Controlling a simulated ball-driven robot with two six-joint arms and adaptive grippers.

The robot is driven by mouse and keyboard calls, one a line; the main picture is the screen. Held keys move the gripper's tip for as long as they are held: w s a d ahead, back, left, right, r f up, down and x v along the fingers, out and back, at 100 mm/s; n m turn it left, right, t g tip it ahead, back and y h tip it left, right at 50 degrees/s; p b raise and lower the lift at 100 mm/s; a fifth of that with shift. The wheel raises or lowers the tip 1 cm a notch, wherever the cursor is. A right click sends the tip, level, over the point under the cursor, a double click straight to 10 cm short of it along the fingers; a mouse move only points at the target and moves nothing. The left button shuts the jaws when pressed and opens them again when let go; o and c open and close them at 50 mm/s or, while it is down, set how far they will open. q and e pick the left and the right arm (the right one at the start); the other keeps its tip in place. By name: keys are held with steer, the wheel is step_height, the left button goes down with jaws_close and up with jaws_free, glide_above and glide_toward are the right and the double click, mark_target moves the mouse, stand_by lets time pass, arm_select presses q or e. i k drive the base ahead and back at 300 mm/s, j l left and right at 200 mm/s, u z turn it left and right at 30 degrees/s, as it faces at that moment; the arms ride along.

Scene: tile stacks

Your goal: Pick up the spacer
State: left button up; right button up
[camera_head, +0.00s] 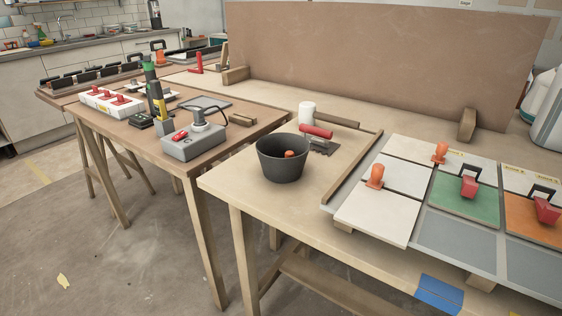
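No part is clearly recognisable as the spacer. Small orange knob-like pieces may be spacers: one (375,176) stands on a white tile at the near left of the tile layout, and another (440,153) stands on a white tile farther back. A third orange piece (289,154) shows inside the dark bucket (281,168); its lower part is hidden by the bucket wall. Red pieces with dark handles sit on the green tile (478,206) and the orange tile (528,222). Neither of my grippers is in view.
A notched trowel (320,145) and a white cylinder (307,112) are behind the bucket. A wooden strip (352,165) borders the tile layout. A second table (150,140) at left holds tools. Blue tape (440,294) marks the front edge. The near tabletop left of the bucket is clear.

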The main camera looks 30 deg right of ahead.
mark_target(441, 148)
steer(key=z, duration=2)
